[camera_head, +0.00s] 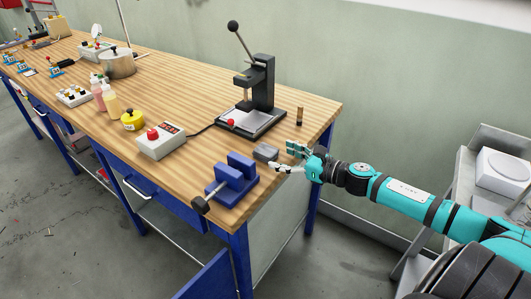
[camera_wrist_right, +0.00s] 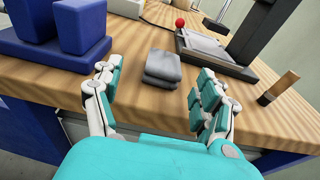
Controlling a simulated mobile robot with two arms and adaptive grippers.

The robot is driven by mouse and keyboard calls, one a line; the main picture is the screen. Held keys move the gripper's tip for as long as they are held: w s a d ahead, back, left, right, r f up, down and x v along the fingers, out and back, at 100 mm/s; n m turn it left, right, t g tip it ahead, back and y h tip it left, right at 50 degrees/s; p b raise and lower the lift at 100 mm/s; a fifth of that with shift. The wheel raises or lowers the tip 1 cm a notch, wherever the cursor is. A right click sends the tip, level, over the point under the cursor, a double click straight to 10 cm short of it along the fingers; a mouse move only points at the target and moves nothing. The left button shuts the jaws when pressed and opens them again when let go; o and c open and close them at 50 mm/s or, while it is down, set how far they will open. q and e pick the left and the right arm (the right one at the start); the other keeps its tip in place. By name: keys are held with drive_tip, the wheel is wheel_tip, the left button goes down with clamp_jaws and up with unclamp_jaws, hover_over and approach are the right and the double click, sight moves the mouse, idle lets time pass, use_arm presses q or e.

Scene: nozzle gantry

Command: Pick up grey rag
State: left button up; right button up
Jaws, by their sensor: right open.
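The grey rag (camera_head: 265,152) lies folded on the wooden workbench, near its right front edge, between the blue vise and the black press. In the right wrist view the rag (camera_wrist_right: 163,68) sits ahead of my right gripper, centred between its spread fingers. My right gripper (camera_head: 281,158) is open and empty at the bench's right edge, with its fingertips close to the rag. The right gripper's fingers (camera_wrist_right: 152,82) also frame the rag in the wrist view; I cannot tell whether they touch it. My left gripper is not in view.
A blue vise (camera_head: 232,178) stands left of the rag. A black press (camera_head: 258,95) stands behind it, and a small brown cylinder (camera_head: 299,116) stands to its right. A control box with a red button (camera_head: 160,141) is farther left. A grey cart (camera_head: 490,165) stands at right.

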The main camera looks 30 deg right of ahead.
sight(272, 152)
drive_tip(key=shift+w+a, duration=0.15)
drive_tip(key=shift+w, duration=0.3)
drive_tip(key=shift+w+a, duration=0.1)
drive_tip(key=shift+w, duration=0.35)
drive_tip(key=x, duration=0.2)
drive_tip(key=p+x, duration=0.1)
drive_tip(key=shift+w+d, duration=0.2)
drive_tip(key=shift+d, duration=0.05)
drive_tip(key=shift+w+a+f, duration=0.25)
drive_tip(key=shift+w+a, duration=0.05)
drive_tip(key=shift+w, duration=0.2)
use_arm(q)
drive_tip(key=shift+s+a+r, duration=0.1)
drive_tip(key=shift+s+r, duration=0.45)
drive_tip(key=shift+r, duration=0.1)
